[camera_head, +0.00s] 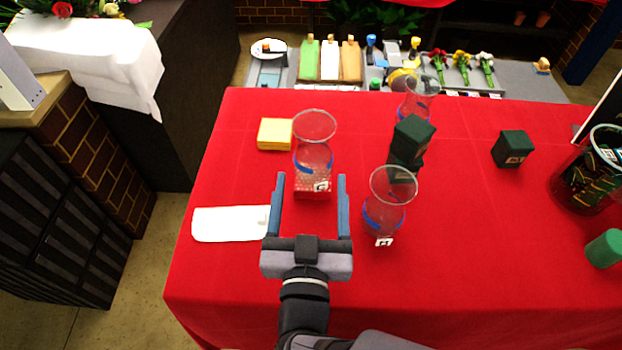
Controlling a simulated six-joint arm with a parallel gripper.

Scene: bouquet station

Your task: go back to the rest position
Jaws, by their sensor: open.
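My gripper (311,190) is open and empty over the front left part of the table. Its two blue fingers point away toward the back, one on each side of the near end of a red block. A clear glass vase with a blue band (314,135) stands just beyond the fingertips, on or behind that red block (312,193); I cannot tell which. A second clear vase with a blue band (388,196) stands to the right of my gripper. No marker of a rest position shows.
The red-covered table (480,250) also holds a white board (230,223), a yellow block (275,134), dark green blocks (512,148), a third vase (416,105), a large glass vessel (585,185) and a green cylinder (604,248). Tools and flowers (462,66) lie behind. The front right is mostly clear.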

